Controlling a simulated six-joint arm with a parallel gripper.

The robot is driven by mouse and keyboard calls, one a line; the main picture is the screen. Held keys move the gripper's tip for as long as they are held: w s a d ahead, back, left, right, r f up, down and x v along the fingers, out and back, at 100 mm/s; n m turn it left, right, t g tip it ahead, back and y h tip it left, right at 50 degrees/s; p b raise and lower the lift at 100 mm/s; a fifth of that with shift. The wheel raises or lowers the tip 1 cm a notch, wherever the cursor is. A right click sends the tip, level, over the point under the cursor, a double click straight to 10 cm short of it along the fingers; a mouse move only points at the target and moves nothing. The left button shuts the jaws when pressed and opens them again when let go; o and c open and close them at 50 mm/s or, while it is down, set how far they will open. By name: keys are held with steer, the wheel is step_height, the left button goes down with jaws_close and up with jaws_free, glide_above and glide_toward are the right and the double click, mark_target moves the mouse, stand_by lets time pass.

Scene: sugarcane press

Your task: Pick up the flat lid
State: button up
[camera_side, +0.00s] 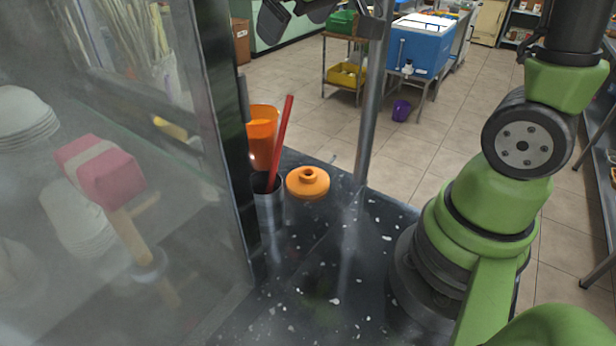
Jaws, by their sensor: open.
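The flat lid (308,184) is an orange disc with a raised round knob in its middle. It shows near the centre of the side view, over the dark speckled counter (345,290). Whether it lies on the counter or on something clear is hard to tell. My gripper (318,12) is at the top edge of the view, well above the lid and apart from it. Only its dark lower parts show; the rest is cut off. It is open, and I see nothing held in it.
A metal cup (270,212) with a red stick (282,142) stands close left of the lid. An orange cup (262,130) is behind it. A metal post (371,110) rises behind right. A hazy glass panel (150,250) fills the left. The front counter is clear.

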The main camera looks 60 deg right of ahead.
steer(key=w+d+f+n+h, duration=0.1)
steer(key=w+d+f+n, duration=0.1)
steer(key=w+d+f, duration=0.35)
steer(key=n+g+y, duration=0.4)
steer(key=n+g, duration=0.3)
steer(key=n, duration=1.2)
glide_above(308, 174)
step_height(308, 174, down, 15)
steer(key=shift+s+d+r, duration=0.1)
steer(key=shift+d, duration=0.05)
steer(key=f, duration=0.3)
steer(key=shift+s+a+f, duration=0.1)
steer(key=shift+a+f, duration=0.15)
steer(key=shift+f, duration=0.1)
steer(key=f, duration=0.4)
steer(key=a+f, duration=0.1)
steer(key=shift+s+f, duration=0.25)
steer(key=shift+f, duration=0.15)
steer(key=c, duration=0.5)
